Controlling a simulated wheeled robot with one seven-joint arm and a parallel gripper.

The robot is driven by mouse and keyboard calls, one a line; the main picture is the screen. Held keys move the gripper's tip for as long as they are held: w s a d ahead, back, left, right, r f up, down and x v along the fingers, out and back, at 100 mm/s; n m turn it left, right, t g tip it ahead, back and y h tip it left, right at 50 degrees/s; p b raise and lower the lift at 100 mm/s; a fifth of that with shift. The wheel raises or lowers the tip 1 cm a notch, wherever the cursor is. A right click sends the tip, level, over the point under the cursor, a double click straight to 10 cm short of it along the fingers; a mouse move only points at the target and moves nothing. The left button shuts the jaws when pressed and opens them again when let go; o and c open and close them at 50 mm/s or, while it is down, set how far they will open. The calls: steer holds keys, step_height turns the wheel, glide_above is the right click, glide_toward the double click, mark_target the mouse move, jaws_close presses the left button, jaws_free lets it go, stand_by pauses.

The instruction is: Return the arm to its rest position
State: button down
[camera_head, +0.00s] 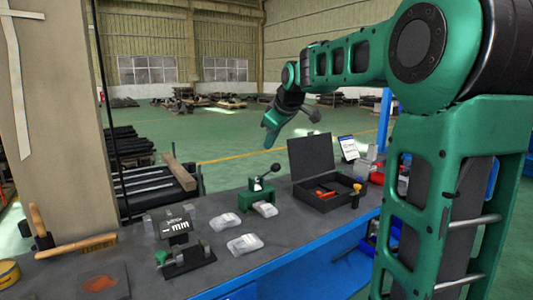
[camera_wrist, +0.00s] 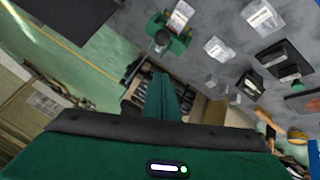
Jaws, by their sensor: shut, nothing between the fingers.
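My green arm stretches across the upper right of the head view, raised above the workbench. My gripper (camera_head: 271,127) hangs at its end, above the back edge of the bench, tilted down and touching nothing. Its green fingers are together and empty. In the wrist view the shut fingers (camera_wrist: 163,92) stand up in the middle, with nothing between them. No held object shows.
The grey workbench (camera_head: 222,258) bears a green lever press (camera_head: 254,196), clear packs (camera_head: 245,244), a black vise-like device (camera_head: 185,260) and an open black toolbox (camera_head: 327,201). A pillar (camera_head: 60,130) stands at left. Air around my gripper looks clear.

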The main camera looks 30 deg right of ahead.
steer(key=s+v, duration=0.1)
steer(key=v, duration=0.4)
steer(key=s+a+f+m+g, duration=0.1)
steer(key=s+f+m, duration=0.3)
steer(key=s+f, duration=0.5)
steer(key=s+a+f+m+g, duration=0.2)
steer(key=s+f, duration=0.6)
steer(key=s, duration=0.6)
steer(key=s+a+f+m+g+y, duration=0.1)
steer(key=s+f+m+g, duration=0.3)
steer(key=s+f, duration=0.5)
steer(key=s+m, duration=0.1)
steer(key=s, duration=0.2)
steer(key=shift+s+a+f+m+g, duration=0.2)
steer(key=shift+f+m+g, duration=0.1)
steer(key=shift+f+g, duration=0.1)
steer(key=shift+r, duration=0.1)
steer(key=shift+w+f, duration=0.25)
steer(key=shift+w, duration=0.4)
